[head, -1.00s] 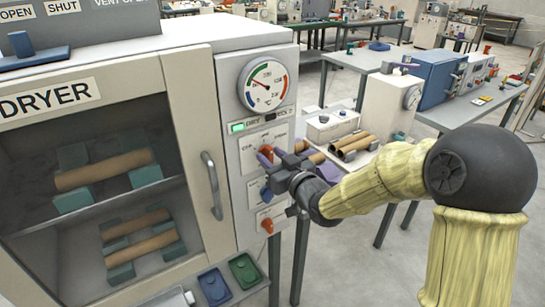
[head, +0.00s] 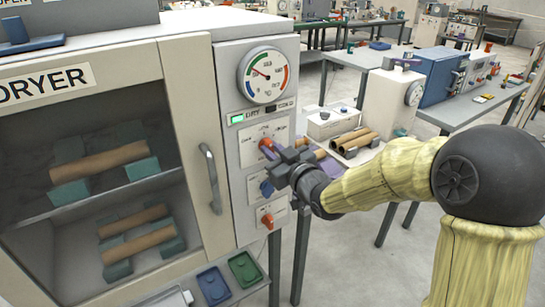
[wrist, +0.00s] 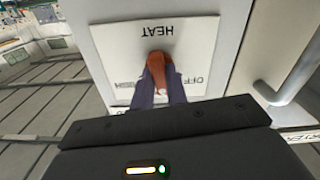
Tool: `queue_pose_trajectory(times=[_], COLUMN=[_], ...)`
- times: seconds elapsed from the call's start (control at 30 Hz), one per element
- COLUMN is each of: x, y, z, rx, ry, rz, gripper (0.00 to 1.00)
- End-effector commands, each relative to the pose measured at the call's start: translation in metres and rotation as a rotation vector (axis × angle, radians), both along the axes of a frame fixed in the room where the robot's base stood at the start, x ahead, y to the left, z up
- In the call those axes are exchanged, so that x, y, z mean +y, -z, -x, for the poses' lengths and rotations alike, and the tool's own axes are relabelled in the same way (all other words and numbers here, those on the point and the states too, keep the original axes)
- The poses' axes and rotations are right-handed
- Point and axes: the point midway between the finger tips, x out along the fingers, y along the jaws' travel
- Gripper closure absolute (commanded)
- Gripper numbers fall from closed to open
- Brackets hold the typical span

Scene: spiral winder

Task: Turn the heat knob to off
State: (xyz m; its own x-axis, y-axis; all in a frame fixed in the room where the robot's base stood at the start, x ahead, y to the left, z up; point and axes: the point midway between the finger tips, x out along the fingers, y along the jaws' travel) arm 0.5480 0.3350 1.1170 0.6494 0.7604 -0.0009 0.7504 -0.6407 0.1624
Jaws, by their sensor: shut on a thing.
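The heat knob (head: 266,143) is orange and sits on a white label plate on the dryer's control panel, below the round gauge. In the wrist view the orange knob (wrist: 157,66) stands in front of the upside-down word HEAT. An upside-down OFF mark shows to its right, and another word to its left is partly hidden. My gripper (head: 269,152) reaches the knob from the right. In the wrist view its two purple fingers (wrist: 159,85) are closed on the knob's sides. The fingers hide part of the knob and plate, so its exact setting is unclear.
The dryer door handle (head: 211,178) stands out to the left. The gauge (head: 263,77) and a lit green display (head: 238,119) are above. A bench with brown tubes (head: 353,142) is behind my arm.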

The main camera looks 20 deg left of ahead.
Motion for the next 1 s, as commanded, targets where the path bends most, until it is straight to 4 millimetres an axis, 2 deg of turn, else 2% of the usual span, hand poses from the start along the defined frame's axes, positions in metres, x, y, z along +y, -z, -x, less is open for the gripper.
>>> queue_pose_trajectory(times=[0.03,0.17,0.7,1.0], x=[-0.0002,0.0002,0.0008,0.0008], y=[0.0056,0.0071,0.0066,0.0047], z=[-0.0001,0.0003,0.0013,0.0012], rx=[-0.03,-0.109,-0.491,-0.634], ry=[0.0,0.001,0.001,0.0], rz=[0.022,0.091,0.415,0.542], gripper=[1.0,1.0,1.0,1.0])
